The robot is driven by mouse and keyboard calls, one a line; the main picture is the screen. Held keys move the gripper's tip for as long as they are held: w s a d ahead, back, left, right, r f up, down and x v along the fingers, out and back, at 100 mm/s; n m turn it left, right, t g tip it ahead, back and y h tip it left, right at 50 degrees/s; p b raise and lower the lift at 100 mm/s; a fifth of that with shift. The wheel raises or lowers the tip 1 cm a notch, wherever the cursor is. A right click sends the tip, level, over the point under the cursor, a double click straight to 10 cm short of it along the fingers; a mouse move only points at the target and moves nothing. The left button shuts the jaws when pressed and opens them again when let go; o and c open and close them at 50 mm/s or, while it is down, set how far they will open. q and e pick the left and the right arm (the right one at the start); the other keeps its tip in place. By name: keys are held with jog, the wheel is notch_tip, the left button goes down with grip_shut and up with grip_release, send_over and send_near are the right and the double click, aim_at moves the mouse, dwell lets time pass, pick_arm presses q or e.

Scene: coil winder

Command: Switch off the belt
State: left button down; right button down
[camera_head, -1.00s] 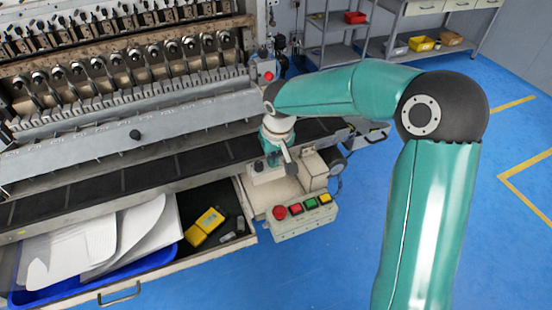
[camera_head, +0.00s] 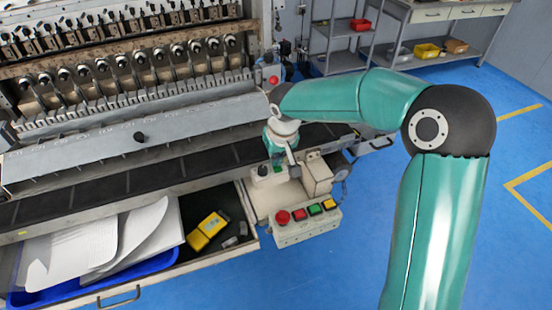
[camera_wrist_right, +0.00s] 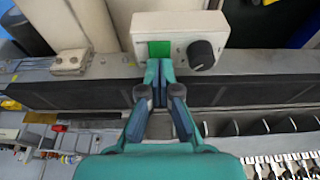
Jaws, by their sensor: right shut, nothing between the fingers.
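The dark belt (camera_head: 150,180) runs along the front of the winding machine, and also crosses the right wrist view (camera_wrist_right: 70,95). At its right end is a small white control box (camera_wrist_right: 185,22) with a green square switch (camera_wrist_right: 159,50) and a black round knob (camera_wrist_right: 201,54). In the head view the box (camera_head: 268,179) sits under my right gripper (camera_head: 279,164). My right gripper is shut and empty. In the wrist view its fingertips (camera_wrist_right: 159,66) are at the lower edge of the green switch; I cannot tell whether they touch it. My left gripper is out of view.
A larger button box (camera_head: 306,224) with red, green and yellow buttons hangs at the front right. An open drawer (camera_head: 215,262) holds a blue tray (camera_head: 160,264) and yellow items (camera_head: 207,231). A red button (camera_head: 273,79) is on the machine. Blue floor lies free at right.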

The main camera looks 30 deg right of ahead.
aim_at(279, 171)
jog(key=p+v, duration=0.2)
jog(key=v, duration=0.2)
jog(key=shift+w+r+p, duration=0.25)
jog(key=shift+r+p, duration=0.1)
jog(key=shift+p, duration=0.05)
jog(key=shift+s+a+r+b, duration=0.1)
jog(key=shift+s+r+b, duration=0.25)
jog(key=shift+s+b, duration=0.2)
jog(key=s+r+b, duration=0.1)
jog(key=s+r, duration=0.3)
jog(key=r, duration=0.2)
jog(key=shift+s+a+r, duration=0.4)
